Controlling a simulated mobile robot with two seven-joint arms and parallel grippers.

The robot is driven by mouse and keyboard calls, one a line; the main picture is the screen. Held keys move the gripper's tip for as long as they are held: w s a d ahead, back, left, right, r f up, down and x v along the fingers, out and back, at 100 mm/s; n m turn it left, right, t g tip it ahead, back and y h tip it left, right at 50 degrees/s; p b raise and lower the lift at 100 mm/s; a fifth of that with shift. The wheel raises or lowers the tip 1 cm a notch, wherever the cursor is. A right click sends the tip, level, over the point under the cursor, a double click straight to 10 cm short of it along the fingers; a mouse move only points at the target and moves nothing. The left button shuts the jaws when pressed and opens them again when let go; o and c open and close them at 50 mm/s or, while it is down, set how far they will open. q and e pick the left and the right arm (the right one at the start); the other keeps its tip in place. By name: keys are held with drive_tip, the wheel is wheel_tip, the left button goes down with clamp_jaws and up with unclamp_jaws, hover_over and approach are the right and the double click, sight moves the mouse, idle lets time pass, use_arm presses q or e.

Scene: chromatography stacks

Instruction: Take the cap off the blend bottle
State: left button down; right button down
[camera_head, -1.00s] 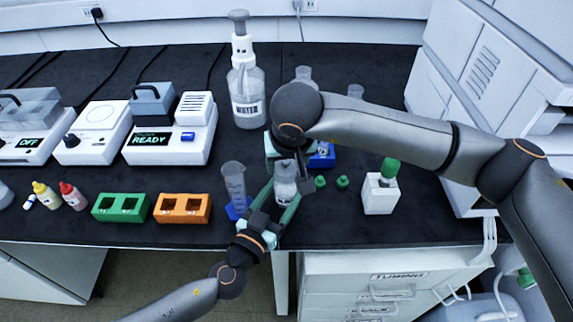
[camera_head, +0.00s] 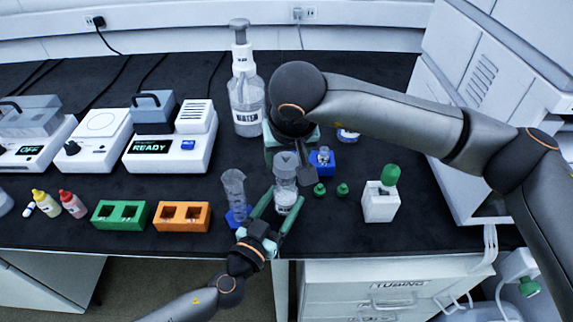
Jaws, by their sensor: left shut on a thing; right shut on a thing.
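The blend bottle (camera_head: 285,196) looks like a small clear bottle with a white label, upright at the front of the black bench. My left gripper (camera_head: 284,207) is shut around its lower part, one green finger on each side. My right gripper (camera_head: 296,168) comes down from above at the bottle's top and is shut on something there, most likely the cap. The cap itself is largely hidden by the gripper, and I cannot tell whether it is apart from the bottle.
A tube in a blue stand (camera_head: 234,196) is close on the left. Two small green caps (camera_head: 320,189) and a white holder (camera_head: 380,206) with a green-capped item lie right. An orange rack (camera_head: 182,217), green rack (camera_head: 119,214) and water bottle (camera_head: 246,100) stand around.

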use_arm(q)
unclamp_jaws()
idle(0.3)
